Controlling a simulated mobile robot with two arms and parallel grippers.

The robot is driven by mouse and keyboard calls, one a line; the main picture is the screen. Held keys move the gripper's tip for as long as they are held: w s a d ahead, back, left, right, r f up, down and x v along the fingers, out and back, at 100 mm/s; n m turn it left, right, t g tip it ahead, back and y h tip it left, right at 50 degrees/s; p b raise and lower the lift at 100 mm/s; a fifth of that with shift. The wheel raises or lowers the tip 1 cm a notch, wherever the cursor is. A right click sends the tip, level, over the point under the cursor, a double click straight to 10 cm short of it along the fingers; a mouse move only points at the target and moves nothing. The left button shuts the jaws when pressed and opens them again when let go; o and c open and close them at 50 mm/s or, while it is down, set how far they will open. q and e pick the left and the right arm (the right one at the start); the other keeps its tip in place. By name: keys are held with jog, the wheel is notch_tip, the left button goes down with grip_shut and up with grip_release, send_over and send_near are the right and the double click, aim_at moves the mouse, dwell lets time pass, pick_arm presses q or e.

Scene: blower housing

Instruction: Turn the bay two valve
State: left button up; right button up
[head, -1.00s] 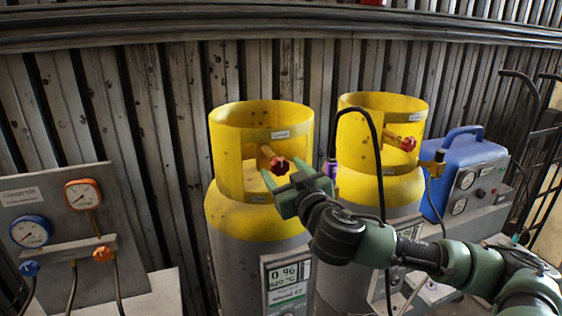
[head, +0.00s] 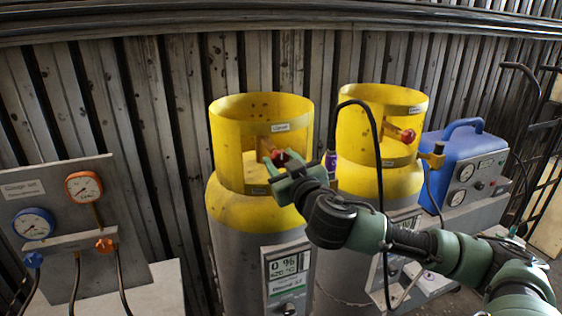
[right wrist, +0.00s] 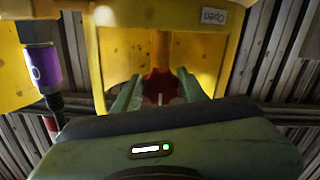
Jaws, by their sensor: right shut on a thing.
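Two grey cylinders with yellow collars stand side by side, the left cylinder (head: 262,190) and the right cylinder (head: 378,175). The left one has a red valve knob (head: 281,158) in its collar opening. My right gripper (head: 278,168) is at that opening, its fingers shut on the red knob. In the right wrist view the knob (right wrist: 159,86) sits between the two green fingers, partly hidden by the gripper body. The right cylinder has its own red knob (head: 408,136), untouched. I cannot read a bay number. My left gripper is not in view.
A gauge panel (head: 50,205) with blue and orange gauges stands at the left. A blue machine (head: 465,165) stands at the right. A black hose (head: 376,125) hangs in front of the right cylinder, close to my right arm.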

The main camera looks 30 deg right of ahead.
jog(key=n, duration=0.4)
jog(key=n+p, duration=0.1)
jog(key=n, duration=0.4)
jog(key=shift+r+n, duration=0.1)
jog(key=shift+n, duration=0.3)
jog(key=n+p, duration=0.2)
jog(key=n, duration=0.3)
jog(key=shift+d, duration=0.1)
jog(key=n+p, duration=0.2)
jog(key=n, duration=0.1)
jog(key=shift+n, duration=0.3)
jog(key=shift+n+p, duration=0.45)
jog(key=shift+n, duration=0.75)
jog(key=o, duration=1.4)
jog(key=shift+c, duration=0.2)
